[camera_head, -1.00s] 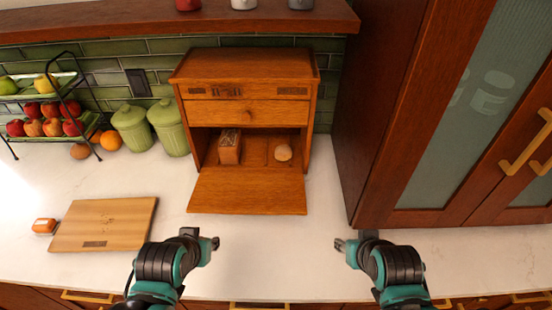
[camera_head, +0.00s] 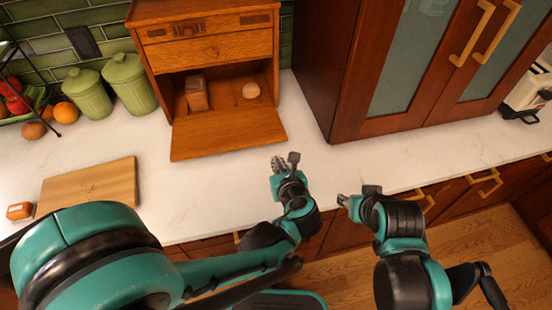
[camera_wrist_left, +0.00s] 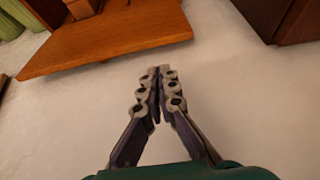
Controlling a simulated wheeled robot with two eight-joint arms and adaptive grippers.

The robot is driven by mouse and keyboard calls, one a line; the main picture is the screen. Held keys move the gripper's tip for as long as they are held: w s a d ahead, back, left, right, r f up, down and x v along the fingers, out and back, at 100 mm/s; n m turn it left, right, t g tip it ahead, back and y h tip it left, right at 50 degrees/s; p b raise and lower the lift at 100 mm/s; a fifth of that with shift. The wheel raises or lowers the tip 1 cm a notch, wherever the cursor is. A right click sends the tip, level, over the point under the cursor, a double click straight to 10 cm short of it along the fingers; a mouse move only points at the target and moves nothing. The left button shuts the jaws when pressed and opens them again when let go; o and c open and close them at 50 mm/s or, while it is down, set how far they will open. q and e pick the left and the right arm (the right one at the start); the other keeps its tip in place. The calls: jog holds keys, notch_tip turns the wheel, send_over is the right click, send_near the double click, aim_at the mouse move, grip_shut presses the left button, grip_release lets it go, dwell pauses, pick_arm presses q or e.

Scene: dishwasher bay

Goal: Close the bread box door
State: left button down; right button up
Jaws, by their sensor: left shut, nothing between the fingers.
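The wooden bread box (camera_head: 205,50) stands on the counter against the tiled wall. Its door (camera_head: 228,134) is folded down at the front, leaving the lower compartment open. The door's edge also shows in the left wrist view (camera_wrist_left: 110,38). Inside are a packaged loaf (camera_head: 196,94) and a round bun (camera_head: 251,90). My left gripper (camera_head: 279,165) is shut and empty, over the counter just in front of the door's right corner and apart from it. My right gripper (camera_head: 356,196) is near the counter's front edge, right of the left one; its finger opening is unclear.
A tall wooden cabinet (camera_head: 345,75) stands right of the box. Two green canisters (camera_head: 129,84) stand left of it. A cutting board (camera_head: 88,186) and a small orange-brown item (camera_head: 19,211) lie at left. The counter (camera_head: 420,160) is clear right of the door.

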aim_at(271, 156)
pick_arm(q)
jog(key=b+x, duration=0.3)
jog(key=x, duration=0.6)
jog(key=shift+w+a+f, duration=0.15)
jog(key=shift+w+f, duration=0.05)
jog(key=shift+w, duration=0.05)
pick_arm(e)
notch_tip(271, 156, down, 3)
jog(key=shift+w+f, duration=0.1)
pick_arm(q)
jog(key=shift+r, duration=0.1)
